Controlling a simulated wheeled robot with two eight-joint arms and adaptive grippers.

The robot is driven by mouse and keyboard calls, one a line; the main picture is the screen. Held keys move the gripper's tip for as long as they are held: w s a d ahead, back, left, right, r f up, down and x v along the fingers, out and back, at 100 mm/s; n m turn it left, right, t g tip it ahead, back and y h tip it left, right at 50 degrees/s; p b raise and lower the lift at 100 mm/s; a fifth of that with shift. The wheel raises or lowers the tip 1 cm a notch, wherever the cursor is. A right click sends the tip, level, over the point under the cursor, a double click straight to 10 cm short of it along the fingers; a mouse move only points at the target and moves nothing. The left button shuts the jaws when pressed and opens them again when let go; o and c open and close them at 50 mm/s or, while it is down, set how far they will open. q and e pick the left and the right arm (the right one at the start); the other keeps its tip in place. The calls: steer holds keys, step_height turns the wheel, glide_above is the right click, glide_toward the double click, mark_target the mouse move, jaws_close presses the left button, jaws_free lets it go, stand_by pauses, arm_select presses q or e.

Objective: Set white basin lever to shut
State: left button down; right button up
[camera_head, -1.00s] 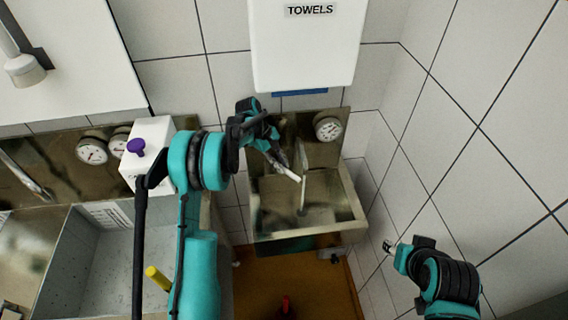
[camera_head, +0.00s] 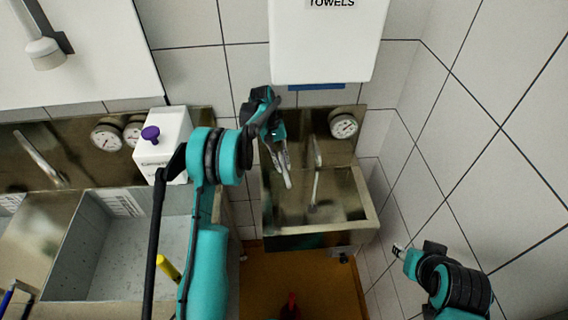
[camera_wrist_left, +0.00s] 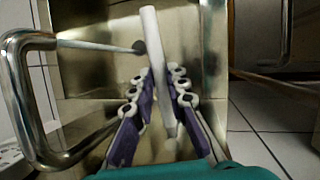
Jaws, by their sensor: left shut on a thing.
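The small metal basin (camera_head: 364,207) is fixed to the wall under the towel dispenser. A white lever (camera_head: 288,180) sticks out above its left side and points toward the basin's front. My left gripper (camera_head: 283,160) is shut on this lever. In the left wrist view the white lever (camera_wrist_left: 151,45) passes between the purple-and-white fingers of my left gripper (camera_wrist_left: 162,105), and its free end reaches past them. The lever's base is hidden. A chrome spout (camera_head: 317,155) stands to the right of the lever. My right gripper (camera_head: 399,250) is away to the lower right, too small to read.
The white towel dispenser (camera_head: 325,45) hangs above the basin. A round gauge (camera_head: 344,126) is on the metal backplate. A white box with a purple knob (camera_head: 163,145) and a large grey sink (camera_head: 120,255) stand left. The tiled wall (camera_head: 500,130) closes the right side.

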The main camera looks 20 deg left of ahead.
stand_by(0.3)
arm_select(q)
steer(key=c, duration=1.5)
jaws_free()
